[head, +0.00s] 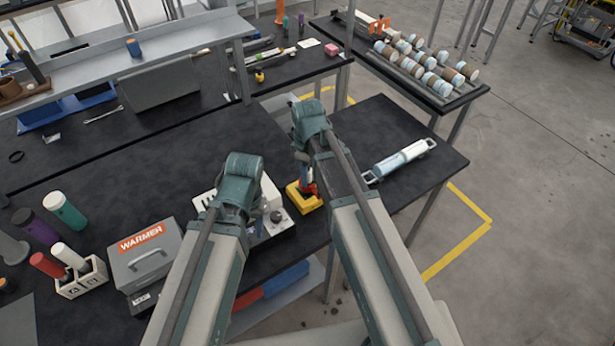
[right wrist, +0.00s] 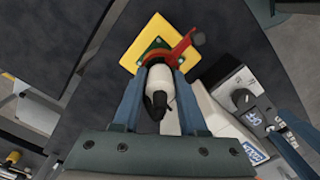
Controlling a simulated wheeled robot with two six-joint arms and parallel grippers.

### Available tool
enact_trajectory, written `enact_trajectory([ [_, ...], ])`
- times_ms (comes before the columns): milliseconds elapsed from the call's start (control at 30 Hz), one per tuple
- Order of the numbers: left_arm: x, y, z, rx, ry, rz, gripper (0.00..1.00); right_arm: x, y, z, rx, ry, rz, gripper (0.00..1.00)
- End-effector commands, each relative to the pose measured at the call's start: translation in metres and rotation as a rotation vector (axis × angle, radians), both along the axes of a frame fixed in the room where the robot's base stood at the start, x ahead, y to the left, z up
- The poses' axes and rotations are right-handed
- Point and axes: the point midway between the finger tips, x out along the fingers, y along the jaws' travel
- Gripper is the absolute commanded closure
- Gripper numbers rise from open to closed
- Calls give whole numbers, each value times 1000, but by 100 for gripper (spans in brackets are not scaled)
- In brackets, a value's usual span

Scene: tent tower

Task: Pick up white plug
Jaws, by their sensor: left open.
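The white plug (right wrist: 160,85), with a black end, sits between the fingers of my right gripper (right wrist: 161,78) in the right wrist view. Both fingers appear to press on its sides, so the gripper looks shut on it. Its far end meets a yellow block (right wrist: 143,33) with a green patch and a red lever (right wrist: 180,47). In the head view my right gripper (head: 308,178) is over the yellow block (head: 304,199), and the arm hides the plug. My left gripper (head: 258,205) is open by the white device (head: 277,222), partly hidden by its wrist.
A grey warmer box (head: 145,257) and a rack (head: 83,281) with red and white cylinders stand at the left. A clear tube with handles (head: 402,159) lies on the right of the black table. A tray of jars (head: 425,68) is at the back right.

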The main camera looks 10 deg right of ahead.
Motion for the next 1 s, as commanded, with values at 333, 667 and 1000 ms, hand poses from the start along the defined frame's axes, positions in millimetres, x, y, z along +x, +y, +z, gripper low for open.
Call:
enact_trajectory([
  [333, 0, 0, 0, 0, 0, 0, 49, 0, 0, 0, 0, 0, 0, 100],
  [667, 0, 0, 5, 0, 0, 0, 49, 0, 0, 5, 0, 0, 0, 100],
  [1000, 0, 0, 43, 0, 0, -1, 49, 0, 0, 43, 0, 0, 0, 100],
])
